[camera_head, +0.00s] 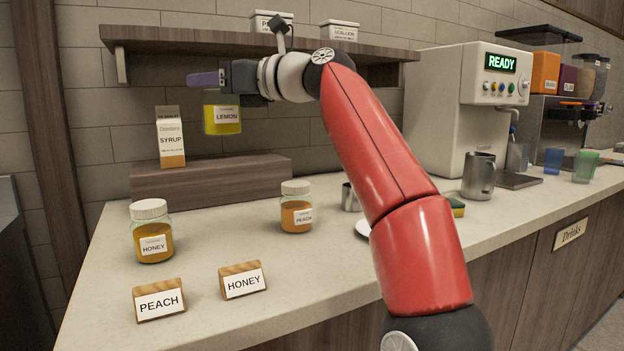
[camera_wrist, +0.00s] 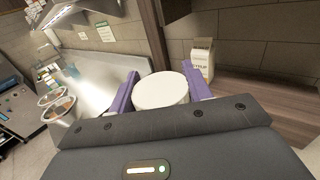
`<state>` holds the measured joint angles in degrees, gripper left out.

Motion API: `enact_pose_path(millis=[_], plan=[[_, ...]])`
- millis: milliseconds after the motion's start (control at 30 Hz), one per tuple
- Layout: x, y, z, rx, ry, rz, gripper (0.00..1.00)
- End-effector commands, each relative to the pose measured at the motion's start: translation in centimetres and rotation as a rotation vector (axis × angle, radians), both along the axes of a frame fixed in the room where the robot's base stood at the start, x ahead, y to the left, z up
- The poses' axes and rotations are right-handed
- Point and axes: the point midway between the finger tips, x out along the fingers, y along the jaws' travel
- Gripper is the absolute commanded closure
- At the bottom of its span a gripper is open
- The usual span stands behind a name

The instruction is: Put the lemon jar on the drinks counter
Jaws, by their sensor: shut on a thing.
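The lemon jar (camera_head: 223,121), with yellow contents and a white LEMON label, is held in the air by my gripper (camera_head: 203,78), in front of the wall and below the shelf. In the wrist view its round white lid (camera_wrist: 161,91) sits between the two purple fingers of my gripper (camera_wrist: 160,92), which is shut on it. The drinks counter (camera_head: 540,200) is the stretch at the right with a Drinks sign (camera_head: 570,234) on its front. Part of the counter is hidden behind my red arm.
A syrup carton (camera_head: 171,137) stands on the wooden riser (camera_head: 212,180). A honey jar (camera_head: 152,231), a peach jar (camera_head: 296,207) and name signs stand on the near counter. A coffee machine (camera_head: 450,105), a metal pitcher (camera_head: 479,176) and coloured cups (camera_head: 585,166) stand at the right.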

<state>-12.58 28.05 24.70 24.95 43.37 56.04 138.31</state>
Motion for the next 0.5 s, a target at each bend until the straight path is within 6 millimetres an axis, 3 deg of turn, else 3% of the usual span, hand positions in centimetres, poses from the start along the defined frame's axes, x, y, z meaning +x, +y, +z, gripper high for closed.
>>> enact_pose_path(millis=[233,500], plan=[[0.0,-0.1,-0.9,0.001,0.000,0.002,1.00],[0.0,-0.1,-4.8,-0.002,0.004,-0.002,1.00]])
